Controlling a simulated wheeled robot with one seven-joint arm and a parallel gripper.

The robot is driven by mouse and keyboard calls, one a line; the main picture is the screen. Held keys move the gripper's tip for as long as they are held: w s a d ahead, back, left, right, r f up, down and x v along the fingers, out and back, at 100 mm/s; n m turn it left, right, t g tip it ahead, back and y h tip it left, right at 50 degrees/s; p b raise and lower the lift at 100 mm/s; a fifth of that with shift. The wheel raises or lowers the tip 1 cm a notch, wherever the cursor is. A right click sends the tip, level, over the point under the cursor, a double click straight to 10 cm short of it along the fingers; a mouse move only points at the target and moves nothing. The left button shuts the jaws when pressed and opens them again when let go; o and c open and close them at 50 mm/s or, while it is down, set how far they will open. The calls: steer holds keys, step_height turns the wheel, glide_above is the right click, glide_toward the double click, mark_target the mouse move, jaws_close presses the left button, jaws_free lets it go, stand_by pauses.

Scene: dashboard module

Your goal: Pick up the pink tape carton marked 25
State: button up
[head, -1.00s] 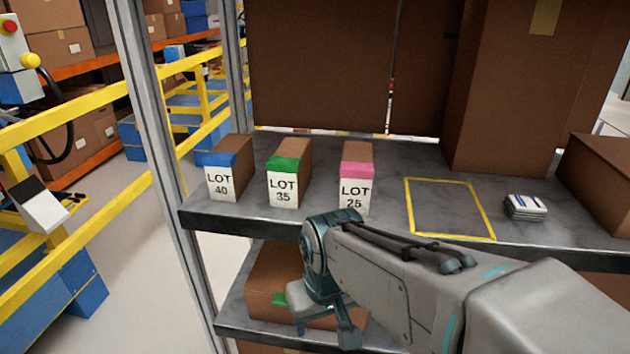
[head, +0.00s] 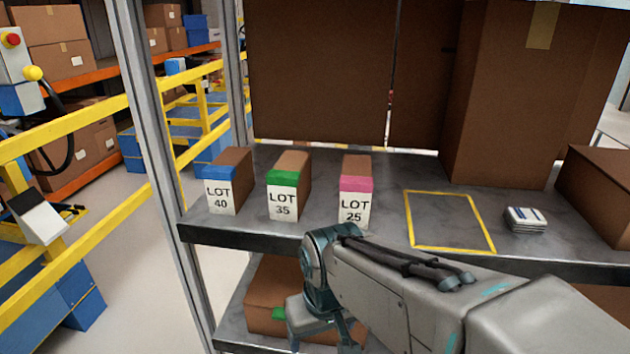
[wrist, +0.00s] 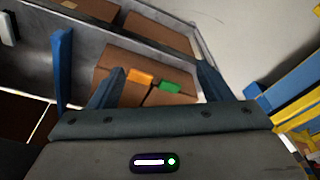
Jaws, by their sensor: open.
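The pink tape carton marked LOT 25 (head: 356,186) stands upright near the front edge of the upper shelf in the head view. It is brown with a pink band and a white label. A green-banded carton marked LOT 35 (head: 286,190) and a blue-banded one marked LOT 40 (head: 222,190) stand to its left. My gripper (wrist: 160,70) is open and empty in the wrist view, facing boxes on a lower shelf. In the head view it hangs below the upper shelf's front edge, partly hidden by my arm.
A yellow outlined square (head: 450,221) lies empty on the upper shelf, with a small striped stack (head: 525,219) to its right. Large brown boxes (head: 500,100) stand behind. A grey shelf post (head: 160,140) rises at left. Boxes with orange (wrist: 140,76) and green tape (wrist: 169,87) sit below.

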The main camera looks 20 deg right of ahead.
steer(key=shift+o, duration=0.2)
steer(key=w+d+r+m+p, duration=0.1)
steer(key=w+d+r+p, duration=0.1)
steer(key=r, duration=0.4)
steer(key=w+d+r+m+t+p, duration=0.1)
steer(key=w+d+r+p, duration=0.1)
steer(key=w+r+p, duration=0.3)
steer(key=shift+r+h, duration=0.4)
steer(key=shift+r, duration=0.25)
step_height(320, 180, up, 15)
steer(key=m+h+p, duration=0.1)
steer(key=m+p, duration=0.2)
steer(key=p, duration=0.5)
glide_above(356, 181)
steer(key=shift+r+t, duration=0.15)
steer(key=shift+t, duration=0.25)
steer(key=shift+w+d+r+m, duration=0.1)
steer(key=shift+w+d+m, duration=0.1)
steer(key=shift+m, duration=0.1)
steer(key=shift+h, duration=0.3)
steer(key=p+x, duration=0.1)
steer(key=x, duration=1.2)
steer(key=shift+w+f, duration=0.2)
steer(key=shift+f, duration=0.1)
steer(key=shift+f+b, duration=0.25)
steer(key=shift+b, duration=0.15)
steer(key=c, duration=1.4)
